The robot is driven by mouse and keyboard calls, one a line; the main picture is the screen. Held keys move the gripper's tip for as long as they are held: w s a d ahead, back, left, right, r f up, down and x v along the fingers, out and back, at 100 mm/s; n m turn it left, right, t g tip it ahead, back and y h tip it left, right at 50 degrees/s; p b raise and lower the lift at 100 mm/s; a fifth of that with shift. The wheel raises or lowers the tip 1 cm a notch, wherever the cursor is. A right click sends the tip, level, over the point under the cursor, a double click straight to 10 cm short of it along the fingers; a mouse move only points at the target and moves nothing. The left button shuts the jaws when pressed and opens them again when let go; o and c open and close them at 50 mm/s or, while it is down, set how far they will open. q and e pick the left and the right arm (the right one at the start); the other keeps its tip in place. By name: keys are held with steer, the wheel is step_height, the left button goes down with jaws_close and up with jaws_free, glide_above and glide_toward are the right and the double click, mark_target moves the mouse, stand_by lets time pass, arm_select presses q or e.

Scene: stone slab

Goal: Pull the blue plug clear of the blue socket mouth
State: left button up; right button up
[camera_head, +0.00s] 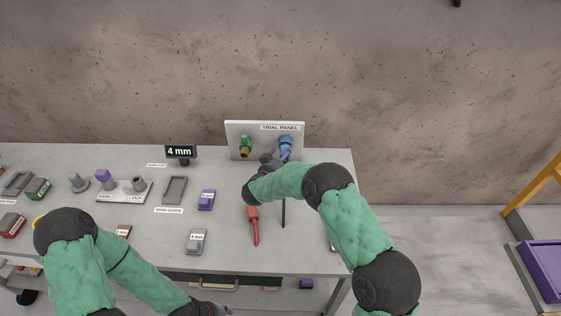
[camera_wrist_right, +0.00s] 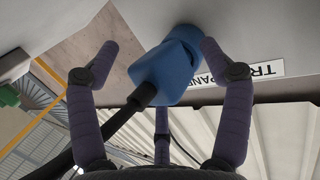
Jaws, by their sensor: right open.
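The blue plug (camera_wrist_right: 160,76) has a boxy blue body and a black cable. It sits at the mouth of the round blue socket (camera_wrist_right: 186,40) on the panel, with no gap that I can make out. In the head view the blue socket (camera_head: 287,141) is at the panel's right, with the plug (camera_head: 284,154) below it. My right gripper (camera_head: 271,160) is in front of the panel. In the right wrist view its purple fingers (camera_wrist_right: 157,48) are spread around the plug, apart from it. My left gripper (camera_head: 218,308) barely shows at the bottom edge; its fingers are unclear.
The trial panel (camera_head: 234,129) stands at the slab's back edge, with a green connector (camera_head: 245,146) left of the blue one. A red tool (camera_head: 254,228) lies in front. Purple and grey blocks, a tray (camera_head: 174,190) and a 4 mm sign (camera_head: 180,152) are further left.

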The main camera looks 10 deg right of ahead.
mark_target(284, 162)
steer(key=shift+w, duration=0.1)
steer(key=c, duration=1.2)
steer(key=shift+s, duration=0.2)
steer(key=shift+c, duration=0.2)
steer(key=shift+s+a+f+p, duration=0.1)
steer(key=shift+s+a+p, duration=0.25)
steer(key=shift+s, duration=0.6)
steer(key=shift+c, duration=1.3)
steer(key=shift+s+a+p, duration=0.2)
steer(key=shift+s+p, duration=0.3)
steer(key=shift+s, duration=0.35)
steer(key=shift+r, duration=0.2)
